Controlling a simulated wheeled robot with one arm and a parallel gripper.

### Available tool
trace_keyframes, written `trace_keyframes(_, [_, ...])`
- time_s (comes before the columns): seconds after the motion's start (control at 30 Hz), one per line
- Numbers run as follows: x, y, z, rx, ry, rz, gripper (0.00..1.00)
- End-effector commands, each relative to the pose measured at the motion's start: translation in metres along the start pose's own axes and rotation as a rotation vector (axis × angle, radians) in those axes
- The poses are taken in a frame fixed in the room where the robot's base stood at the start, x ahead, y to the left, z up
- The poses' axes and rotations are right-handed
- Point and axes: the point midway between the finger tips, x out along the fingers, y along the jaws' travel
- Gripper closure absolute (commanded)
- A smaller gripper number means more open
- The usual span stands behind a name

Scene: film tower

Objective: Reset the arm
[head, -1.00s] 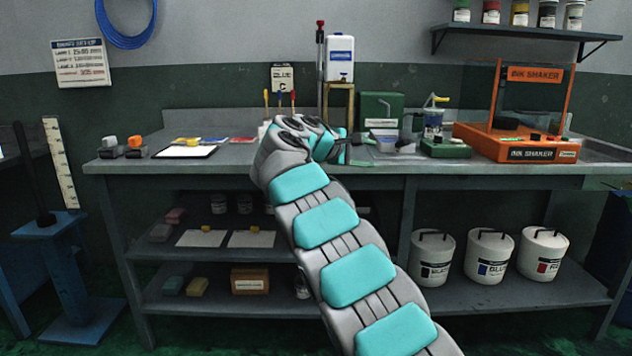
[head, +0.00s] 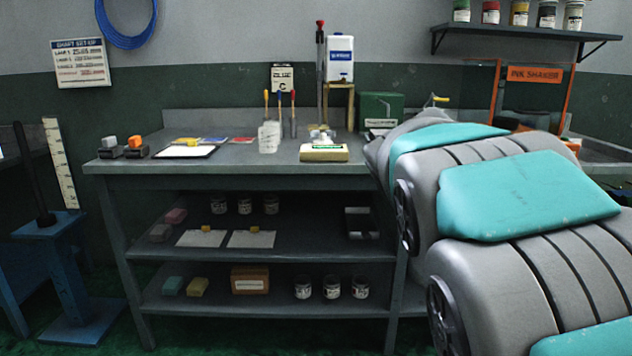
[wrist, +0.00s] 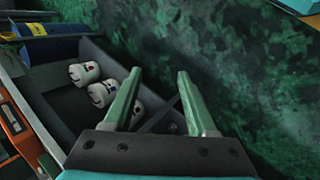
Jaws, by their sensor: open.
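My arm (head: 520,195) is grey with teal pads and fills the right side of the head view, in front of the workbench's right half. My gripper does not show in the head view. In the wrist view my gripper (wrist: 158,105) shows two green fingers spread apart with nothing between them. Beyond them are the bench's lower shelf with white buckets (wrist: 103,93) and the dark green floor (wrist: 245,75). The fingers appear apart from the buckets.
The workbench (head: 240,165) holds a beige box (head: 324,153), a clear cup with tools (head: 269,137) and a clipboard (head: 185,152). An orange ink shaker (head: 535,75) stands behind my arm. A blue stand (head: 48,228) is at left. Floor before the bench's left half is clear.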

Motion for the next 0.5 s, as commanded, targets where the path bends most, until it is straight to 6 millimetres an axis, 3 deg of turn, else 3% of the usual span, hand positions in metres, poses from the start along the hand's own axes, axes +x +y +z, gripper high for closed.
trace_keyframes(0.03, [0.005,-0.016,0.023,0.028,-0.011,-0.050,0.43])
trace_keyframes(0.2, [0.019,-0.080,0.091,0.120,-0.054,-0.225,0.43])
trace_keyframes(0.5, [0.029,-0.200,0.191,0.248,-0.146,-0.491,0.43])
